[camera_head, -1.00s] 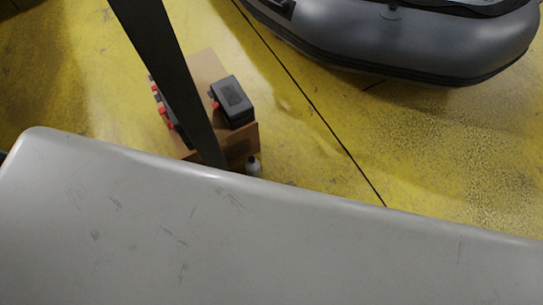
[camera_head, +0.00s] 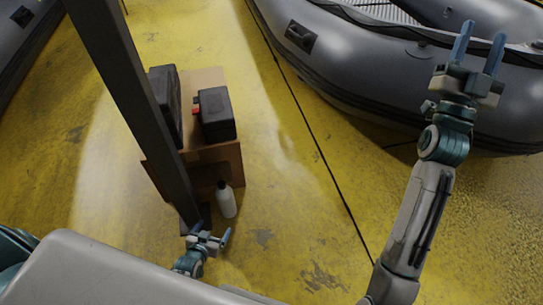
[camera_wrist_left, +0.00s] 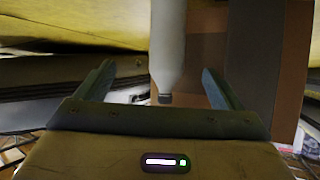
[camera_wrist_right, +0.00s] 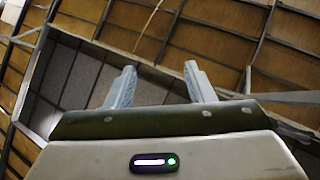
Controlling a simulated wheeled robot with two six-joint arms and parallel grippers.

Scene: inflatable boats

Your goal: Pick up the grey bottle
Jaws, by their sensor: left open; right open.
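The grey bottle (camera_head: 227,203), pale with a dark cap, stands upright on the yellow floor beside a cardboard box in the head view. It also shows in the left wrist view (camera_wrist_left: 167,45), inverted, cap downward, ahead of the fingers. My left gripper (camera_head: 212,233) is open and empty, on the near side of the bottle and apart from it. Its fingers (camera_wrist_left: 158,88) frame the bottle's cap end in the left wrist view. My right gripper (camera_head: 479,47) is open and empty, raised at the right, far from the bottle. Its fingers (camera_wrist_right: 158,85) point toward the ceiling in the right wrist view.
The cardboard box (camera_head: 228,162) carries a black case (camera_head: 216,115) with a red latch and another dark case (camera_head: 166,100). A dark post (camera_head: 122,80) stands close left of the bottle. Grey inflatable boats (camera_head: 345,85) lie behind. Floor right of the bottle is clear.

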